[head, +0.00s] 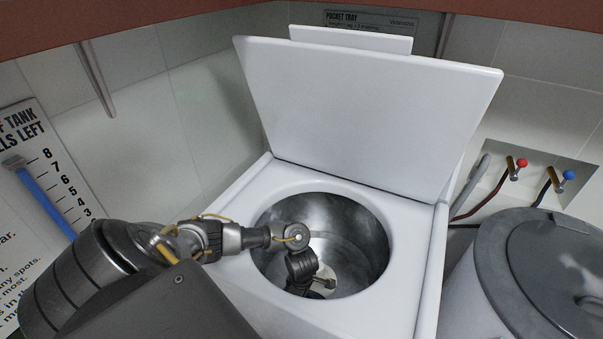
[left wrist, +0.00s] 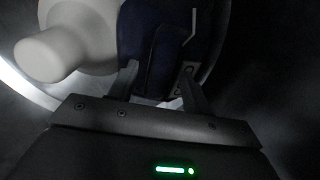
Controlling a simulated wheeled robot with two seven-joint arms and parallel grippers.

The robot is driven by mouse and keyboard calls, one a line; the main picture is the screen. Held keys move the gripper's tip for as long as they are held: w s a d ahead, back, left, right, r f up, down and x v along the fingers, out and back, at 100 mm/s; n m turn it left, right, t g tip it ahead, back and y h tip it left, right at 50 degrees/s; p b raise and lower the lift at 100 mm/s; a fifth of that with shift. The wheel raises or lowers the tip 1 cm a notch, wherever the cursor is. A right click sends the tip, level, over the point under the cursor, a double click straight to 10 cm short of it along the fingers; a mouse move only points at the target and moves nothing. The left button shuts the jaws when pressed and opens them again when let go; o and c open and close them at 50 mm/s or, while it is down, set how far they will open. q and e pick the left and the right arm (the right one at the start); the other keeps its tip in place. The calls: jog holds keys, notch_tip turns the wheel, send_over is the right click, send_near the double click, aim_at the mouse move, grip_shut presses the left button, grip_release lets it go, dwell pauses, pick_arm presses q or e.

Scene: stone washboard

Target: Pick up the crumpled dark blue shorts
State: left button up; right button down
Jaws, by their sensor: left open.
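The dark blue shorts (left wrist: 158,35) show as a dark bunched cloth at the top middle of the left wrist view, inside the washer drum. My left gripper (left wrist: 160,85) is open, with its two fingers at the near part of the cloth, one toward each side. I cannot tell whether they touch it. In the head view my left arm reaches down through the round opening, and the left gripper (head: 318,286) is low in the drum. The shorts cannot be made out there, behind the wrist. My right gripper is not in view.
The metal drum (head: 355,228) sits in a white top-load washer (head: 405,290) with its lid (head: 370,120) raised. A pale agitator post (left wrist: 62,45) stands left of the cloth. The opening's rim surrounds my arm. A lidded grey bin (head: 545,265) stands at the right.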

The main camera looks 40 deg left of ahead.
pick_arm(q)
jog(key=shift+c, duration=0.3)
grip_shut()
jog(key=shift+r, duration=0.1)
notch_tip(320, 180, up, 12)
jog(key=p, duration=0.3)
jog(key=w+a+b, duration=0.2)
jog(key=w+b, duration=0.2)
jog(key=w, duration=0.4)
jog(key=w+a+b, duration=0.3)
jog(key=w+b, duration=0.1)
jog(key=w, duration=0.5)
jog(key=shift+a, duration=0.2)
jog(key=shift+w, duration=0.15)
